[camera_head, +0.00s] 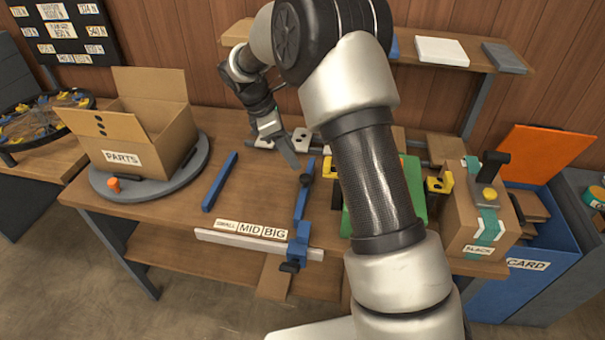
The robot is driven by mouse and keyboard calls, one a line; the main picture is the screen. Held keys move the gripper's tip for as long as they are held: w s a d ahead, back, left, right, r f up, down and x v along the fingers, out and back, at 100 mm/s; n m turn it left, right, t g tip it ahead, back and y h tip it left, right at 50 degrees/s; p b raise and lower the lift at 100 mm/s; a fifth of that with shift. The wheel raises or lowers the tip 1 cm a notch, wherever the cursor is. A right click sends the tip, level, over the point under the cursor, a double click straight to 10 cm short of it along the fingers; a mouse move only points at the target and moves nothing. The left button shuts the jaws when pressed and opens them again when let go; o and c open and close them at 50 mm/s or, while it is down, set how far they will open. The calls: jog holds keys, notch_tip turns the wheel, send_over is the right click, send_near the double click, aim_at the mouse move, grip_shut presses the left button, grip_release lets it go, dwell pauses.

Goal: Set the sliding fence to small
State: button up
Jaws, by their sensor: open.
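The sliding fence (301,205) is a long blue bar running front to back on the workbench. Its blue front block (298,247), with a dark knob below, sits on the white front rail (225,239), just right of the BIG label (274,232). The MID label (249,230) and SMALL label (226,226) lie further left along the rail. A second blue bar (220,182) stands apart to the left. My gripper (284,149) is above the back of the bench, near the fence's far end and apart from its front block. It holds nothing that I can see.
An open PARTS box (140,125) stands on a grey round turntable (107,186) at left. A taped box (475,220) and a blue CARD bin (560,255) are at right. My arm hides part of a green panel (411,190). The bench between the blue bars is clear.

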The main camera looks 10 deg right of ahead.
aim_at(305, 177)
jog(key=x, duration=0.9)
jog(key=shift+b, duration=0.3)
jog(key=shift+a, duration=0.15)
grip_shut()
